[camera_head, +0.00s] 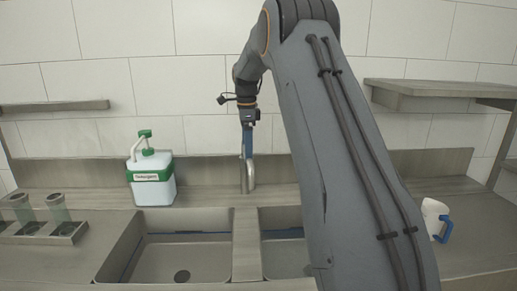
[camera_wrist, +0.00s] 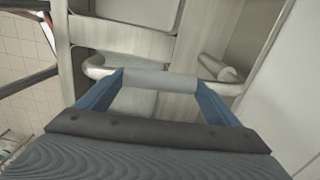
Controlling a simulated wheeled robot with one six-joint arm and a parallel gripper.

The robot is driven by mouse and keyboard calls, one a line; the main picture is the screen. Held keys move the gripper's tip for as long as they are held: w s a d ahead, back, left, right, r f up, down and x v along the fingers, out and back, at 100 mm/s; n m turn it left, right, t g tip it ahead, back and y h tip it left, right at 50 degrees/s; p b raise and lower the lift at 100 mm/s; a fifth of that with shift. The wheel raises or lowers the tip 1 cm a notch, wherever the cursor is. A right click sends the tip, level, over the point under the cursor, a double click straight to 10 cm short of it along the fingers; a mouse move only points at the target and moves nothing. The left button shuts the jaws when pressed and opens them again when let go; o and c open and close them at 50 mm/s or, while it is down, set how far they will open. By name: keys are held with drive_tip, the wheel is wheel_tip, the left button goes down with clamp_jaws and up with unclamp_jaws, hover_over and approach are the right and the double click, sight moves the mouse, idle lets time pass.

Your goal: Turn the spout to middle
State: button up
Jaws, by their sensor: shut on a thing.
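The metal spout (camera_head: 250,178) stands at the back of the sinks, in front of the back wall. It lies about in line with the divider (camera_head: 246,240) between the two basins. My gripper (camera_head: 247,156) reaches down onto the spout from above, with its blue fingers at the top of it. In the wrist view my gripper (camera_wrist: 160,79) is shut on the spout, and the curved metal tube (camera_wrist: 96,66) shows beyond the left finger. The exact contact at the fingertips is hard to make out.
A white and green detergent bottle (camera_head: 151,178) stands left of the spout. A metal holder with glasses (camera_head: 58,210) is at the far left. A white jug with a blue handle (camera_head: 432,218) stands right of my arm. My arm hides much of the right basin (camera_head: 284,255).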

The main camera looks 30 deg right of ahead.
drive_tip(key=shift+w+a+r+m, duration=0.1)
drive_tip(key=shift+w+a+m, duration=0.15)
drive_tip(key=shift+a+m, duration=0.2)
drive_tip(key=o, duration=1.4)
drive_tip(key=shift+r+b, duration=1.3)
drive_tip(key=shift+r, duration=2.55)
